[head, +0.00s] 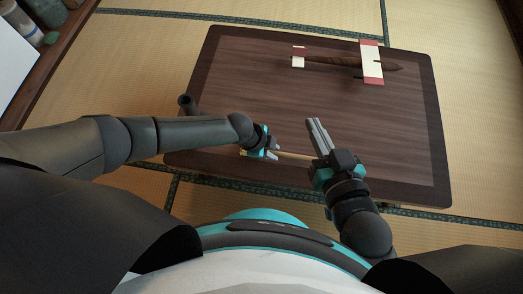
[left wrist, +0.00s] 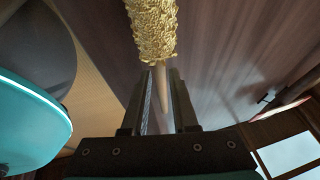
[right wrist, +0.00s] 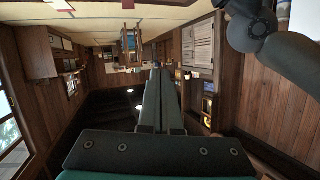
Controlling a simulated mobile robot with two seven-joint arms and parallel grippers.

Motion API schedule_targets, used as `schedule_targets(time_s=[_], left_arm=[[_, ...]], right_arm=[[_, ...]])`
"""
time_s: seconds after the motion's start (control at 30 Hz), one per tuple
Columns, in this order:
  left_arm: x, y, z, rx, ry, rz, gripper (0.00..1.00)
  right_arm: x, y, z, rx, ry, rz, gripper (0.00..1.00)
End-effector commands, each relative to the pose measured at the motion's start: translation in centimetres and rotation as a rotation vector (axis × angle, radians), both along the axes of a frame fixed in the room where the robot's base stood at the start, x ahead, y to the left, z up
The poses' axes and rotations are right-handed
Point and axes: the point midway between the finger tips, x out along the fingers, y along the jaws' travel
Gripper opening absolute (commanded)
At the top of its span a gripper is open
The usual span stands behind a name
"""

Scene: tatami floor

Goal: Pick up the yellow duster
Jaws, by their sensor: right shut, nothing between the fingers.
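The yellow duster has a fluffy golden head, which shows at the top of the left wrist view (left wrist: 152,28). Its pale handle (left wrist: 162,85) shows in the gap between the fingers of my left gripper (left wrist: 160,80). In the head view, a thin part of the duster (head: 295,155) runs right from my left gripper (head: 270,148) near the table's front edge. The fluffy head is not clear there. The left fingers stand apart around the handle, and I cannot tell whether they touch it. My right gripper (head: 314,124) is shut and empty, above the table and beside the duster.
The dark wooden table (head: 240,75) stands on tatami. A brown pointed object (head: 330,63) with red-and-white pieces (head: 371,62) lies at its back. A dark cylinder (head: 186,103) is at the left edge. The middle of the table is clear.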

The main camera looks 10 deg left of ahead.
Motion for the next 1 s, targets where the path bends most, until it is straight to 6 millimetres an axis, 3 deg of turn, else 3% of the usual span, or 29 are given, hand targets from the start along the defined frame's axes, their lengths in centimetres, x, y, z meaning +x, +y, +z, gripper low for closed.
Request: schedule_targets(time_s=[0.4,0.8,1.0], left_arm=[[0.3,-0.7,-1.6,-0.001,0.000,0.000,0.27],[0.4,-0.8,-1.8,-0.002,0.000,0.000,0.27],[0.4,-0.8,-1.8,-0.001,-0.001,0.000,0.06]], right_arm=[[-0.9,1.3,1.3,0.121,-0.181,-0.007,0.00],[-1.1,1.4,1.8,0.142,-0.215,-0.010,0.00],[-1.1,1.4,1.8,0.142,-0.214,-0.010,0.00]])
